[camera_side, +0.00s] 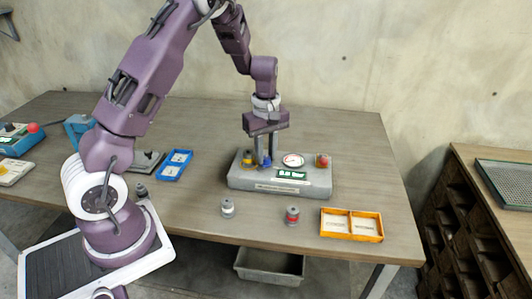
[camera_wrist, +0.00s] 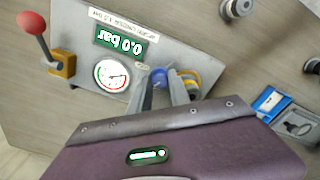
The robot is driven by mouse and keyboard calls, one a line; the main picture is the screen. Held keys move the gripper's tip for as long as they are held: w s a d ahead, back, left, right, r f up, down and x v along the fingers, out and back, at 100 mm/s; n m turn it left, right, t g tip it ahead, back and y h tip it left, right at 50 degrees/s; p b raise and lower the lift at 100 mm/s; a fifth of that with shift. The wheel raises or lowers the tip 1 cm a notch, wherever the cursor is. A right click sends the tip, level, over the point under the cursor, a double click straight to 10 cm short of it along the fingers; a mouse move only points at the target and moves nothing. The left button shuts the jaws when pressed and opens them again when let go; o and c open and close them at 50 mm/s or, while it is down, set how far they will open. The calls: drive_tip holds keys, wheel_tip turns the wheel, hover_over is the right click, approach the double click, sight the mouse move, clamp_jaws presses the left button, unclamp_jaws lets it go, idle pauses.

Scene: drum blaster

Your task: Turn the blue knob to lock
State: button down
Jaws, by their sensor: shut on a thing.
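The blue knob (camera_side: 266,162) sits on top of the grey control box (camera_side: 262,185), left of the round gauge (camera_side: 293,160). It also shows in the wrist view (camera_wrist: 159,77). My gripper (camera_side: 265,160) points down over the box, with its two fingers on either side of the knob and shut on it. In the wrist view the fingers (camera_wrist: 161,88) hide part of the knob. A display (camera_wrist: 122,41) on the box reads 0.0 bar. The yellow part (camera_wrist: 188,80) is right behind one finger in the wrist view.
A red-tipped lever (camera_side: 322,161) stands at the box's right end. Two small cylinders, one grey (camera_side: 227,207) and one red-banded (camera_side: 292,215), stand in front. An orange tray (camera_side: 351,225) lies at front right, a blue tray (camera_side: 174,165) to the left.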

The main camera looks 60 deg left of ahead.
drive_tip(key=m, duration=0.5)
drive_tip(key=shift+m, duration=0.3)
drive_tip(key=m, duration=0.5)
drive_tip(key=shift+m, duration=0.3)
drive_tip(key=c, duration=1.2)
unclamp_jaws()
